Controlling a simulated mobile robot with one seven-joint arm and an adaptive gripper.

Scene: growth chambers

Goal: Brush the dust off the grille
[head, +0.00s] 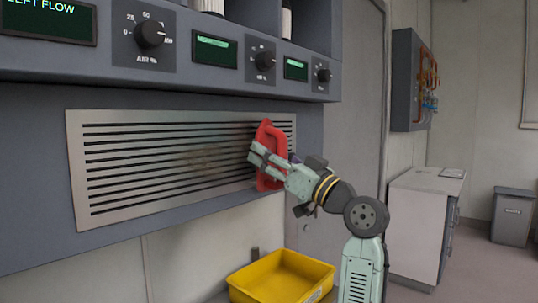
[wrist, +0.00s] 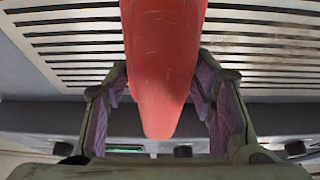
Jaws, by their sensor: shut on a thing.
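The grille (head: 190,158) is a wide metal panel with dark horizontal slots on the front of the blue-grey chamber. A brownish dusty patch (head: 205,158) shows near its middle. My gripper (head: 258,158) is shut on a red brush (head: 268,140) at the right end of the grille. In the wrist view, the red brush (wrist: 163,65) runs between the two fingers, with the grille slots (wrist: 70,45) behind it. The bristles are hidden, so I cannot tell whether they touch the grille.
A yellow tray (head: 238,290) is below the grille, near my arm. Control knobs (head: 149,34) and green displays (head: 214,50) line the chamber above. A white cabinet (head: 415,225) and a grey bin (head: 511,215) stand at the right.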

